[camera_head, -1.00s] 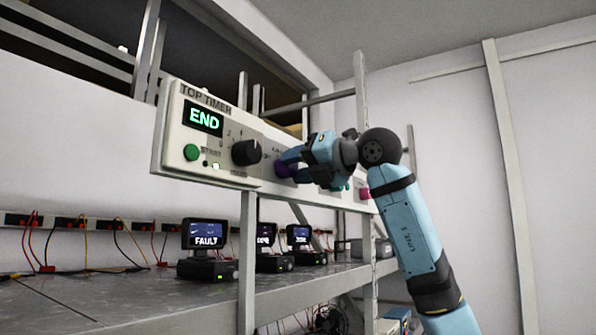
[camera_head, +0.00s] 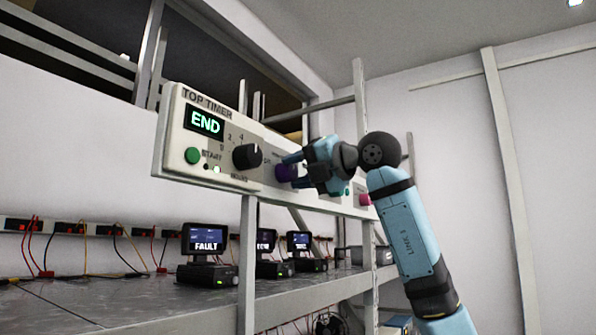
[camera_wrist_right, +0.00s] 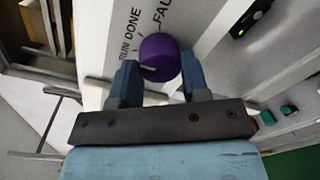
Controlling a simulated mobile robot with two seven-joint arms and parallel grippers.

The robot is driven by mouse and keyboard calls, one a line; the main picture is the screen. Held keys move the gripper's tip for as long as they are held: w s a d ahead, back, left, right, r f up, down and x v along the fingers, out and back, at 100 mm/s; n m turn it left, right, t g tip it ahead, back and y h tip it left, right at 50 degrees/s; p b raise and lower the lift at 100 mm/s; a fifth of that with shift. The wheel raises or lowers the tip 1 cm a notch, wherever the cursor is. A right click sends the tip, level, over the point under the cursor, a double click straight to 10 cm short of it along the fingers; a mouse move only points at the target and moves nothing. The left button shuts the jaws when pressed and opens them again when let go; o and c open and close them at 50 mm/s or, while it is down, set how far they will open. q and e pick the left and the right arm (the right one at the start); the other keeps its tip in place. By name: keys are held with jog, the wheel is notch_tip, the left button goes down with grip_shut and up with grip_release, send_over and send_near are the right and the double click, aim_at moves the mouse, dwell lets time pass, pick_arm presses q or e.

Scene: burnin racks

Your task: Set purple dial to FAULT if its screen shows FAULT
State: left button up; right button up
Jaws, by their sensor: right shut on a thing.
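The purple dial (camera_head: 286,172) is on the front of the long white panel (camera_head: 225,178), right of a black knob. My right gripper (camera_head: 290,166) is at it, and in the right wrist view its blue fingers (camera_wrist_right: 160,78) are shut on the purple dial (camera_wrist_right: 160,57), one on each side. A pale mark shows at the lower left of the dial. Printed beside it are RUN, DONE and a partly hidden FAU… label. The nearest small screen (camera_head: 206,239) on the shelf reads FAULT. Two other screens (camera_head: 266,240) (camera_head: 299,240) are too small to read surely. My left gripper is out of view.
The panel also has an END display (camera_head: 204,122), a green button (camera_head: 193,156), the black knob (camera_head: 247,156) and a pink knob (camera_head: 365,199). A metal shelf (camera_head: 120,300) runs below, with cables along its back. A rack post (camera_head: 247,265) stands in front.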

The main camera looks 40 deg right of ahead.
jog(key=shift+d+r, duration=0.1)
jog(key=shift+r, duration=0.05)
jog(key=o, duration=0.9)
jog(key=shift+o, duration=0.2)
jog(key=b+v, duration=0.3)
jog(key=v, duration=1)
jog(key=shift+s, duration=0.4)
jog(key=shift+w, duration=0.1)
